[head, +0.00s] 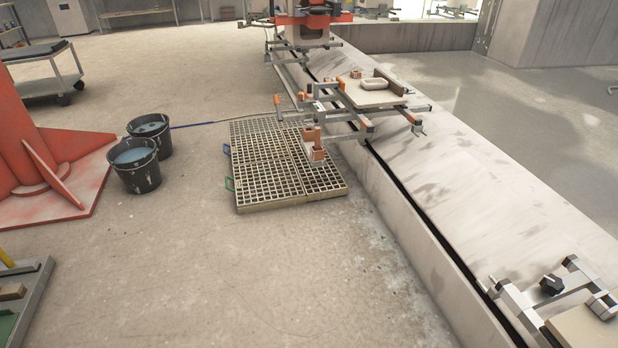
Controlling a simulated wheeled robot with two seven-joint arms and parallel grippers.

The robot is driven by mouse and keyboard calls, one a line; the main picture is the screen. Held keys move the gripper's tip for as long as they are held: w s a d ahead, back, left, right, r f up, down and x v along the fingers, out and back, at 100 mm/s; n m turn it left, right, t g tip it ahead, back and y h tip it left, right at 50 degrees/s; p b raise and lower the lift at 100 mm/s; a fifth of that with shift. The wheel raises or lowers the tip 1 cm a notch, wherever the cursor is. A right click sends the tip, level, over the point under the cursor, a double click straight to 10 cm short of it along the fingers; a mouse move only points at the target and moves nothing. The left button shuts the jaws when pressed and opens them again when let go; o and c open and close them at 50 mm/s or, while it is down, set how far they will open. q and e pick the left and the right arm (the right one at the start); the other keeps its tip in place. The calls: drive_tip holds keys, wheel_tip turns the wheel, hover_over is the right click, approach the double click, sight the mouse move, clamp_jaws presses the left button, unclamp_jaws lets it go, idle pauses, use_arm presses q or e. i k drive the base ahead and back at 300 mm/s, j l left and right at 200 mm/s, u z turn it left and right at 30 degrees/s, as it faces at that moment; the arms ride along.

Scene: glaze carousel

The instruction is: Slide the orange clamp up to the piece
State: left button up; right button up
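A fixture with metal bars (352,131) reaches out from the long concrete wall over the floor grate. Orange clamp blocks sit on it: one (316,155) hangs low at the near bar's outer end, and another (277,101) stands at the far bar's outer end. I cannot tell which is the task's clamp. A pale oval piece (374,84) lies on a light board (369,98) on the fixture. Both outer orange blocks are well apart from it. Smaller orange parts are close around the board. Neither of my grippers is in view.
The floor grate (262,168) lies beside the long concrete wall (480,190). Two black buckets (137,172) of water stand left of it, near a red stand (35,165). A second fixture (560,300) is at lower right. The floor in front is clear.

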sight(312, 100)
drive_tip(key=i, duration=0.85)
drive_tip(key=i+j, duration=0.2)
drive_tip(key=i+u, duration=0.05)
drive_tip(key=i, duration=0.05)
